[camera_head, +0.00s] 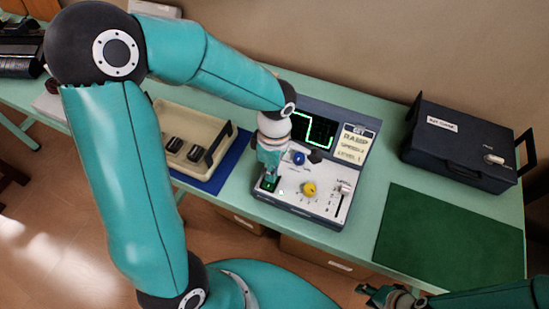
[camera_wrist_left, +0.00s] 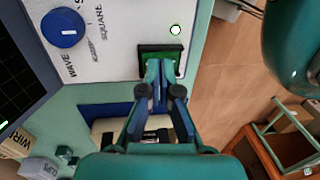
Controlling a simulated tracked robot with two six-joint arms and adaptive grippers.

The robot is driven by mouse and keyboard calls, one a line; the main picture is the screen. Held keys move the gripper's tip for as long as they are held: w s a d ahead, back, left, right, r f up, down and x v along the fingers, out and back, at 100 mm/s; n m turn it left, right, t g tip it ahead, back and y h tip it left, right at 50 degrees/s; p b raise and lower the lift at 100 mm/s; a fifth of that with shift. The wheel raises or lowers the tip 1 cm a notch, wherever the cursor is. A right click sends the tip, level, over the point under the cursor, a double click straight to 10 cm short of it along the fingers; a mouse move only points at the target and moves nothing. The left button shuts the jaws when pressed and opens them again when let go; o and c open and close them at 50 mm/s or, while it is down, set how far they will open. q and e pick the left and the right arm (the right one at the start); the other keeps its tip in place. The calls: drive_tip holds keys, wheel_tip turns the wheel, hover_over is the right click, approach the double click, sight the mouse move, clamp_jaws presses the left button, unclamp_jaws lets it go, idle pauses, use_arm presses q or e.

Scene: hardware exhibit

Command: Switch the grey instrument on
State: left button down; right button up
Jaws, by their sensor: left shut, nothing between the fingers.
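The grey instrument (camera_head: 322,200) stands on the green table, with a blue knob (camera_head: 298,158), a yellow knob (camera_head: 309,189) and a slider (camera_head: 343,188). Its screen (camera_head: 314,130) shows a bright green stepped trace.
A beige tray (camera_head: 190,120) with dark items lies left of the instrument on a blue mat (camera_head: 228,160). A dark case (camera_head: 462,145) stands right, behind a bare green mat (camera_head: 450,238). A printed card (camera_head: 353,144) is beside the screen.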

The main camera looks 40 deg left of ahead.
sight(269, 185)
use_arm(q)
wheel_tip(269, 185, up, 4)
drive_tip(key=shift+f+p, duration=0.25)
drive_tip(key=shift+p, duration=0.65)
wheel_tip(269, 185, up, 10)
drive_tip(key=s, duration=0.1)
drive_tip(key=shift+s+d+f+b, duration=0.2)
drive_tip(key=shift+s+b, duration=0.1)
drive_tip(key=shift+b, duration=0.15)
